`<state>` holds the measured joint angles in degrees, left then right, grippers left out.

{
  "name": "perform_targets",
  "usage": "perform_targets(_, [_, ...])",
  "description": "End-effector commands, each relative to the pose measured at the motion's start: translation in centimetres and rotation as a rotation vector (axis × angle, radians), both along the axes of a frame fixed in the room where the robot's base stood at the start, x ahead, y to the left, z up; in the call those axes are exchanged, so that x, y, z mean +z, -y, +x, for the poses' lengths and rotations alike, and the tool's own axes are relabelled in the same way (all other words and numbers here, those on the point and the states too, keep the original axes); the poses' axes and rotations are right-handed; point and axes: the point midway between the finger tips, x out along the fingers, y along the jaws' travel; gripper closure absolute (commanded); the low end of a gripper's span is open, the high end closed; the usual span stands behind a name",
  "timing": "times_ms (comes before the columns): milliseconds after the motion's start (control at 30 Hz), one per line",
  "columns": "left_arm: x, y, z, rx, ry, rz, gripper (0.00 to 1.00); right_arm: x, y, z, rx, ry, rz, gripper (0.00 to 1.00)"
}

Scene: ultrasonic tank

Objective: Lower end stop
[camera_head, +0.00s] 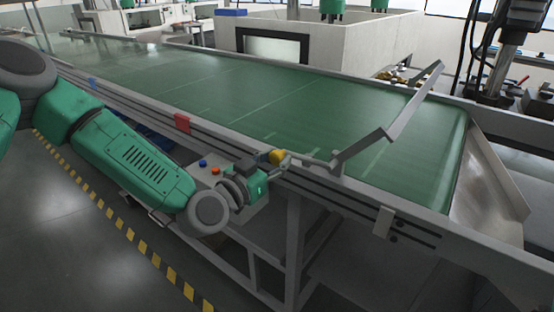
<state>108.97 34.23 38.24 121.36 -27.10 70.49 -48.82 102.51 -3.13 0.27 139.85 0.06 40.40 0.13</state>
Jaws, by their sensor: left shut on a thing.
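The end stop is a long bent grey metal bar (400,113). It slants up from the near rail of the conveyor and stands raised over the green belt (300,105), its far end well above the surface. A short grey rod runs left from its foot to a yellow knob (277,156) by the rail. My left gripper (274,163) is shut at this knobbed handle, just outside the near rail. The fingertips are small and partly hidden, so the exact grip is unclear. My right gripper is not in view.
The near rail carries a red tag (182,123) and a small metal bracket (383,221). A control box (212,172) with blue and orange buttons sits below it, behind my left arm. The belt is bare; a metal chute (488,185) lies at its right end.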

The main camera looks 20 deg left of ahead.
Motion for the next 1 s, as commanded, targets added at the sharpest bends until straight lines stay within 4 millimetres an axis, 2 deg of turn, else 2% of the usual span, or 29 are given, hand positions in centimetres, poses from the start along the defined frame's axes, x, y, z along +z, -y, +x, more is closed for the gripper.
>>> perform_targets(200, [2.3, 0.0, 0.1, 0.0, 0.055, 0.157, 1.0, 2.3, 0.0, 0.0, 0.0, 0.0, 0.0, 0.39])
perform_targets(500, [5.4, 0.6, -0.2, -0.001, 0.153, 0.424, 1.0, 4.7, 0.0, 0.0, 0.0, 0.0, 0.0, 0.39])
perform_targets(1000, [9.1, 3.0, -1.1, -0.001, 0.292, 0.806, 1.0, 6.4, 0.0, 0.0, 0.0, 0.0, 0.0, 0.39])
